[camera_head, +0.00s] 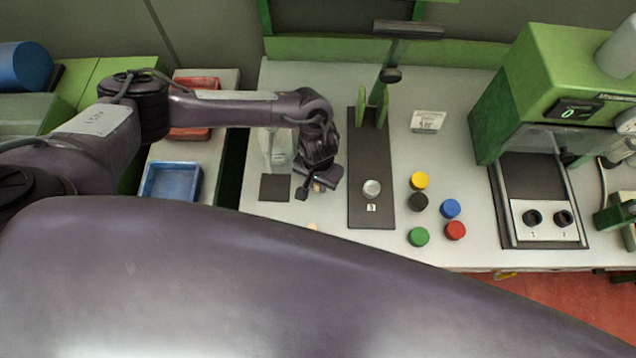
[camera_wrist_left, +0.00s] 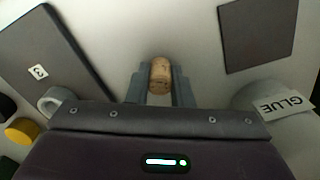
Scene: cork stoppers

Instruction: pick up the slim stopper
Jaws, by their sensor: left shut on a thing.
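A tan cork stopper (camera_wrist_left: 159,76) sits between the two fingers of my left gripper (camera_wrist_left: 160,90) in the left wrist view. The fingers are shut on its sides, and its near end is partly hidden between them. In the head view my left gripper (camera_head: 318,184) is over the white table, between the small dark square mat (camera_head: 274,187) and the long dark board (camera_head: 371,160). Another small tan piece (camera_head: 312,226) shows near the table's front edge, mostly hidden by my own arm. My right gripper is not in view.
The board carries a silver knob (camera_head: 372,189). Several coloured caps, including a red one (camera_head: 455,230), stand to its right. A green machine (camera_head: 540,80) stands at the right. Blue (camera_head: 171,181) and red (camera_head: 196,83) trays are at the left. A glue label (camera_wrist_left: 288,105) shows in the wrist view.

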